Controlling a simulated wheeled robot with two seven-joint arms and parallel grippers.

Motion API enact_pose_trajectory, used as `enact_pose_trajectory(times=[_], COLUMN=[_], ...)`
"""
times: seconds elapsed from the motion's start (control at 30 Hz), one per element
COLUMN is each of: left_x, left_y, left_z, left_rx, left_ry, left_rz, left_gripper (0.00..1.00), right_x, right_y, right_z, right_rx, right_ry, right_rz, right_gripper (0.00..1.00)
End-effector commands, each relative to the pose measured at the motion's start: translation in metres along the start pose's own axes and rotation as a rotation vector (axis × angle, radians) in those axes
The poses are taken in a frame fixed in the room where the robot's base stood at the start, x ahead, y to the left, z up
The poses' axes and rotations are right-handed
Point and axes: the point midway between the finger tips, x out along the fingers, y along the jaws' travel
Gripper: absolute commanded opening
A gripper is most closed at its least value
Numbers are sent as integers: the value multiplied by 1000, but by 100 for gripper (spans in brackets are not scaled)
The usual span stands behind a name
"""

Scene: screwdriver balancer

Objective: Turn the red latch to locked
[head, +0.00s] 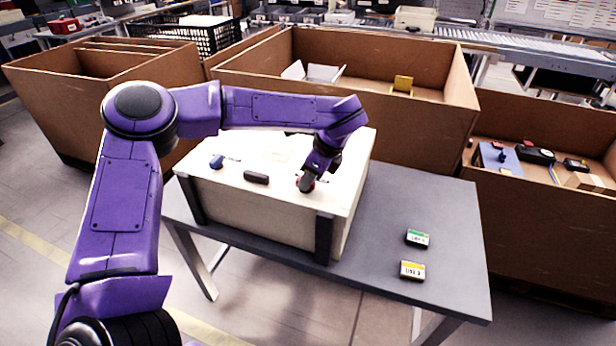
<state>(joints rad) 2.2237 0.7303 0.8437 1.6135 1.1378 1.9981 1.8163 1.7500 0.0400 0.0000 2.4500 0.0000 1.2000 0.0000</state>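A white box (255,205) with dark corner posts stands on the grey table. The red latch (311,187) is on its top near the front right corner, mostly hidden by my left gripper; only a bit of red shows, so how far it is turned cannot be told. My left gripper (307,182) points down at the latch, at or around it. Its fingers are too small and covered to tell whether they are open or shut. My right gripper is not in view.
A blue knob (217,161) and a black handle (256,177) are also on the box top. Cardboard bins (425,125) stand behind. The table's right part is otherwise clear.

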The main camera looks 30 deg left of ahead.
Motion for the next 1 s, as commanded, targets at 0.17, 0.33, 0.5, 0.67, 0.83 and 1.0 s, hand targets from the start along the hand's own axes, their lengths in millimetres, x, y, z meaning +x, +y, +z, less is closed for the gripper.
enact_pose_trajectory(times=[0.17, 0.33, 0.5, 0.67, 0.83, 1.0], left_x=[0, 0, 2, 2, 2, 1], left_y=[0, 0, 1, 1, 2, 3], left_z=[0, 0, -1, -1, 0, 1], left_rx=[6, 48, 139, 264, 415, 564], left_ry=[0, 0, 1, 0, 0, 1], left_rz=[-5, -23, -62, -116, -177, -238], left_gripper=[0, 0, 0, 0, 0, 0], right_x=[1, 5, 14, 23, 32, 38], right_y=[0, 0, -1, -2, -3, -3], right_z=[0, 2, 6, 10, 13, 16], right_rx=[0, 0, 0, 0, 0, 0], right_ry=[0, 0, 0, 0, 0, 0], right_rz=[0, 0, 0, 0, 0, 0], right_gripper=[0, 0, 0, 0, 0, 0])
